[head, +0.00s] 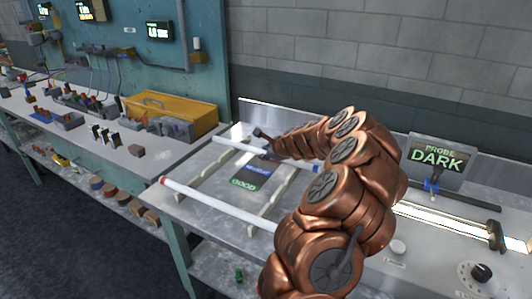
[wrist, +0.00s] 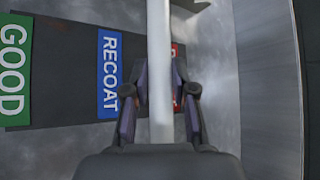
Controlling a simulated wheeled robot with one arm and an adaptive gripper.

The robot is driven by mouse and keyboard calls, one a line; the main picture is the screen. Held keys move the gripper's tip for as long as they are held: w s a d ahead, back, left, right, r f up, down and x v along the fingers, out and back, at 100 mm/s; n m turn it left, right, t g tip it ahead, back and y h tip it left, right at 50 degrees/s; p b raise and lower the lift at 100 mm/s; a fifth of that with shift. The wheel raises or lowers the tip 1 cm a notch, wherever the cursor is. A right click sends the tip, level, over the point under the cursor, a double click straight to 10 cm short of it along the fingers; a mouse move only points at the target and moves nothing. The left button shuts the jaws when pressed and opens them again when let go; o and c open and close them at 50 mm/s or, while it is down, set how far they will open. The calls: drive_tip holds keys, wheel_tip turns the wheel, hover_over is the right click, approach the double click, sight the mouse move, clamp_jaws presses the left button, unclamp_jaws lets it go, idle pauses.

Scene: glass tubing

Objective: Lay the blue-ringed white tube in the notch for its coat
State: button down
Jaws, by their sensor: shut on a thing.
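My gripper (head: 267,150) is shut on a white tube (head: 236,145) near the back of the notched rack. In the wrist view the tube (wrist: 160,60) runs straight between the two fingers of my gripper (wrist: 160,85), with no ring visible there. The pale notched rail (head: 208,172) passes below the tube's left part; I cannot tell whether they touch. A blue RECOAT label (wrist: 110,72), a green GOOD label (wrist: 14,65) and a partly hidden red label (wrist: 178,50) lie on a dark strip.
A second white tube (head: 215,205), red at its left end, lies across the rack's front. A yellow case (head: 172,112) stands on the left bench. A wall rises behind.

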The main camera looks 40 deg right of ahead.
drive_tip(key=shift+f, duration=0.5)
drive_tip(key=c, duration=0.9)
unclamp_jaws()
drive_tip(key=shift+c, duration=0.2)
